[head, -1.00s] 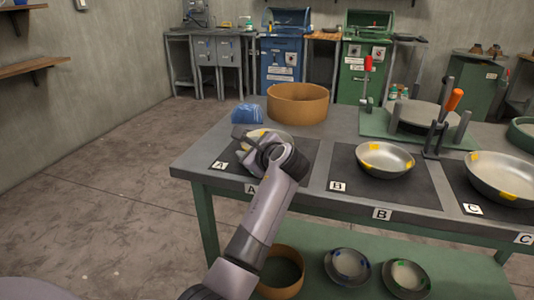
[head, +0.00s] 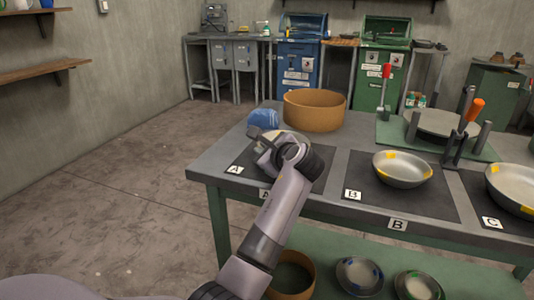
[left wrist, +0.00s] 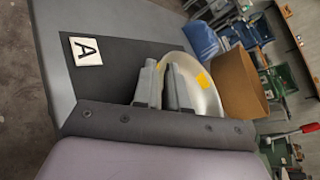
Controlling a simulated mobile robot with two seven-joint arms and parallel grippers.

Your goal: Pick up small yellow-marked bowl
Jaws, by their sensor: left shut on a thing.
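The small yellow-marked bowl (head: 290,136) is over mat A (left wrist: 112,78) at the table's left end. It is silver metal with yellow marks on its rim, and my gripper and wrist hide much of it in the head view. In the left wrist view the bowl (left wrist: 209,98) shows a yellow mark on its rim beside the fingers. My left gripper (left wrist: 166,86) is shut on the bowl's near rim. I cannot tell whether the bowl is clear of the mat. My right gripper is not in view.
A larger yellow-marked bowl (head: 403,170) sits on mat B, and another (head: 513,188) on mat C. Behind are a blue cloth-like item (head: 262,118), a tan round bin (head: 314,111) and a green-based stand with upright tools (head: 437,125). More bowls (head: 360,275) sit on the lower shelf.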

